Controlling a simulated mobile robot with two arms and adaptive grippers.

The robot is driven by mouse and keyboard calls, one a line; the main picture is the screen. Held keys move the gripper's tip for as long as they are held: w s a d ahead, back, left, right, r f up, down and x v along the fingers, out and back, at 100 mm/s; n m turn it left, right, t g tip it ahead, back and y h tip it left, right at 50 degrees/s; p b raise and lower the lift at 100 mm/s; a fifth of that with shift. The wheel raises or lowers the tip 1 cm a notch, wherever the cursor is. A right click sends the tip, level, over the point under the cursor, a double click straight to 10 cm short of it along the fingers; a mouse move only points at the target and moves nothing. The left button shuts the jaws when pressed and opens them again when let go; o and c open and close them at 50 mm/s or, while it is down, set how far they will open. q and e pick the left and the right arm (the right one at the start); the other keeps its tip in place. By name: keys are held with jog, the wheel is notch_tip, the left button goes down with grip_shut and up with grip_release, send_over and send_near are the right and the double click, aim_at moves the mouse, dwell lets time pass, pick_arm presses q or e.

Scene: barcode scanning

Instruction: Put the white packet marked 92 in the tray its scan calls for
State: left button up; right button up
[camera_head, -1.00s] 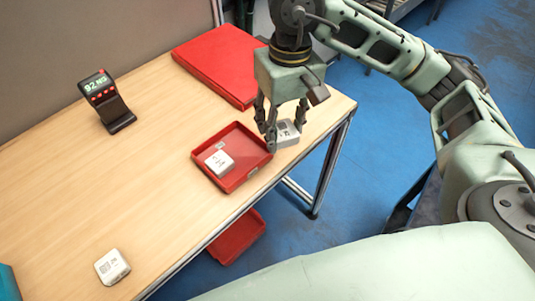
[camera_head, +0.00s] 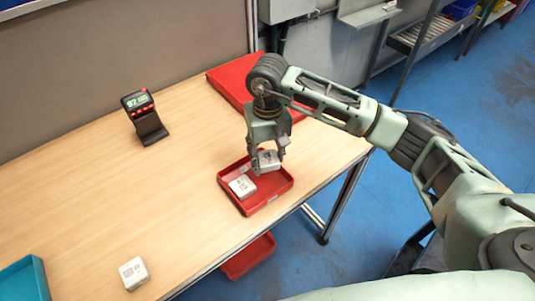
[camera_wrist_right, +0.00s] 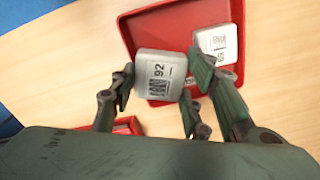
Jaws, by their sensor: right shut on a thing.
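The white packet marked 92 (camera_head: 270,160) is gripped by my right gripper (camera_head: 266,163), above the red tray (camera_head: 272,198) on the table. In the right wrist view the packet (camera_wrist_right: 160,76) lies between the fingers, its 92 and barcode facing the camera, overlapping the red tray (camera_wrist_right: 132,28) behind it. Another white packet (camera_head: 242,187) lies in the tray's left part; it also shows in the right wrist view (camera_wrist_right: 217,45). The black scanner (camera_head: 145,117) stands at the back with a lit display that starts with 92; the smaller text is hard to read. My left gripper is out of view.
A teal tray (camera_head: 25,278) is at the lower left. A loose white packet (camera_head: 133,273) lies near the front edge. A large flat red object (camera_head: 232,82) is at the back right, and a red bin (camera_head: 248,257) is below the table. The table's middle is clear.

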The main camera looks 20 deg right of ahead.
jog(key=shift+f, duration=0.7)
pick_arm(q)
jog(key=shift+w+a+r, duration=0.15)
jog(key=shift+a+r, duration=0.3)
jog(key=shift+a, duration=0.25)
pick_arm(e)
jog(key=shift+f, duration=0.1)
jog(key=shift+f+b, duration=0.3)
jog(key=shift+b, duration=0.05)
jog(key=o, duration=0.8)
jog(key=shift+f, duration=0.1)
jog(key=o, duration=0.5)
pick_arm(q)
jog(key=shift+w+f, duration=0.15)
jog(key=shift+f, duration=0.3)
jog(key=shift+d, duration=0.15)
